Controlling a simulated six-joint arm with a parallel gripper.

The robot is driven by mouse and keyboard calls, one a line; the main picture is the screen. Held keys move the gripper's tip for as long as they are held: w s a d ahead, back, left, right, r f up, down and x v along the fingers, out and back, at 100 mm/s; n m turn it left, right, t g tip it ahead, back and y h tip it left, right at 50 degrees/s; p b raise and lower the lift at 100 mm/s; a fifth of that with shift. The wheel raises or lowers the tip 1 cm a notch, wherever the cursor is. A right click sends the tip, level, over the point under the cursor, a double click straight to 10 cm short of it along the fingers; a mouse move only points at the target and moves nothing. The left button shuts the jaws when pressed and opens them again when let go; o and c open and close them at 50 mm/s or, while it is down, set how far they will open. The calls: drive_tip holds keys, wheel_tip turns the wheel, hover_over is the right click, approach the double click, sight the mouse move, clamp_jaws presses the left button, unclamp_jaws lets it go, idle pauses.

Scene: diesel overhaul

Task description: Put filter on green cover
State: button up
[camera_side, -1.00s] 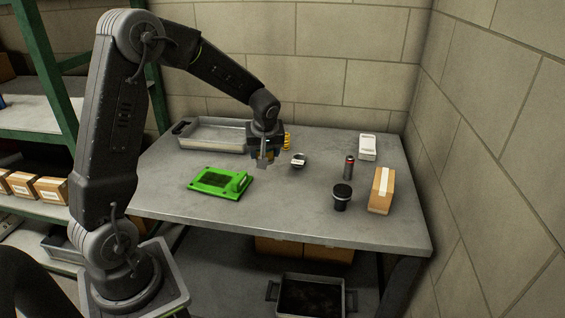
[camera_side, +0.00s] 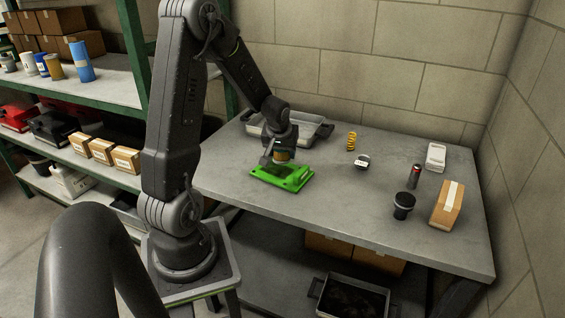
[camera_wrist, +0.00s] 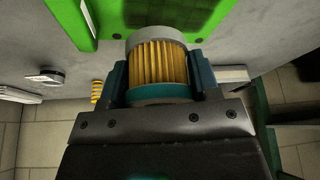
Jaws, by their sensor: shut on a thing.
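The filter (camera_wrist: 160,62) has yellow pleats, a grey end cap and a teal end. My gripper (camera_wrist: 161,75) is shut on it, with one finger on each side. In the side view my gripper (camera_side: 279,151) holds the filter (camera_side: 282,156) over the back part of the green cover (camera_side: 297,181). The cover lies flat on the table, with a dark mesh-like area in its middle. In the wrist view the cover (camera_wrist: 68,14) fills the top, beyond the filter's grey end. I cannot tell whether filter and cover touch.
A grey tray (camera_side: 317,134) stands behind the cover. To the right on the table (camera_side: 345,205) are a yellow spring (camera_side: 351,141), a piston-like part (camera_side: 362,161), a black cylinder (camera_side: 403,206), a red-black cylinder (camera_side: 414,176), a white box (camera_side: 436,156) and a cardboard box (camera_side: 447,204).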

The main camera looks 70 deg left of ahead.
sight(282, 170)
drive_tip(key=shift+f, duration=2.1)
drive_tip(key=o, duration=1)
drive_tip(key=shift+f, duration=0.1)
drive_tip(key=v, duration=1.2)
drive_tip(key=d+r+m+t, duration=0.2)
drive_tip(key=d+r+m, duration=0.3)
drive_tip(key=d, duration=0.7)
drive_tip(key=s+d+r+m+h, duration=0.1)
drive_tip(key=s+d+r+m, duration=0.1)
drive_tip(key=d, duration=0.3)
drive_tip(key=s+d+r+m+h, duration=0.1)
drive_tip(key=s+d+r+m, duration=0.1)
drive_tip(key=d, duration=0.3)
drive_tip(key=s+d+r+m+t+h, duration=0.1)
drive_tip(key=s+d+m, duration=0.1)
drive_tip(key=s+d, duration=0.2)
drive_tip(key=shift+s+d+r+h, duration=0.2)
drive_tip(key=shift+d+r+h, duration=0.1)
drive_tip(key=shift+d+r, duration=0.15)
